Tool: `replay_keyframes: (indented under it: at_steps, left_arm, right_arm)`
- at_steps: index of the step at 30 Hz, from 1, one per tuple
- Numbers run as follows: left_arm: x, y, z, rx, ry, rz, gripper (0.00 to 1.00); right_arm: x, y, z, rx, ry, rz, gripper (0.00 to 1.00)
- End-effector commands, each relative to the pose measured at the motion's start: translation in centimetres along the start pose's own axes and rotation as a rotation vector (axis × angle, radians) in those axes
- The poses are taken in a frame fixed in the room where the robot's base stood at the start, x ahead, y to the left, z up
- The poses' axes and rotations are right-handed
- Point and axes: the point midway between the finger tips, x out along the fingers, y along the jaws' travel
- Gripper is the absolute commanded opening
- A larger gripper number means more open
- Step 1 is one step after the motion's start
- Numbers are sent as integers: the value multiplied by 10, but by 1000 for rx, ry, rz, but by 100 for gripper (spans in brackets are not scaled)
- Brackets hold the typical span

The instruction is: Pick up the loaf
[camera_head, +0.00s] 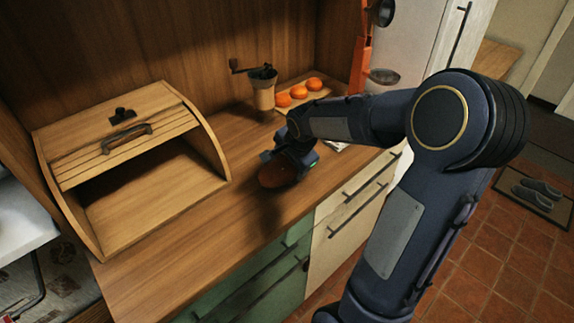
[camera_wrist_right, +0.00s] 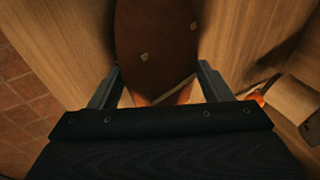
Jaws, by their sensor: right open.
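The loaf (camera_head: 275,174) is a dark reddish-brown rounded shape on the wooden counter, partly hidden by my right gripper (camera_head: 288,163). In the right wrist view the loaf (camera_wrist_right: 155,38) is a dark brown oval with small pale marks, cut off by the top edge. My right gripper (camera_wrist_right: 158,70) is open there, with one finger on each side of the loaf's near end. Whether the fingers touch it, I cannot tell. My left gripper is not in view.
A wooden bread bin (camera_head: 75,165) stands open and seemingly empty on the left. A coffee grinder (camera_head: 263,92) and a board with orange round things (camera_head: 298,91) are behind the gripper. The counter (camera_head: 165,262) is clear in front of the bin.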

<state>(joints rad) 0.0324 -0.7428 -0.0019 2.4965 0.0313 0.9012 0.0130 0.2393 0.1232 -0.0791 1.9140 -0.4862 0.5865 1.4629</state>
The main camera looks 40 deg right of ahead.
Motion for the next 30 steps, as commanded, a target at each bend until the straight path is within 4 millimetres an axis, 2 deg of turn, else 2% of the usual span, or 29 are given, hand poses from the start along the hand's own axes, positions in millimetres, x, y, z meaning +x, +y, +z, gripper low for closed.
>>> replay_keyframes:
  at_steps: [7,16,25,30]
  left_arm:
    - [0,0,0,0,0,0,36]
    - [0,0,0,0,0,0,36]
    - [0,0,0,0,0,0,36]
    - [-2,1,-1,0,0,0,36]
  right_arm:
    - [3,0,0,0,0,0,72]
    - [2,0,0,0,0,-1,34]
    - [0,-2,-1,0,1,-4,33]
    - [-12,-8,-3,0,3,-7,33]
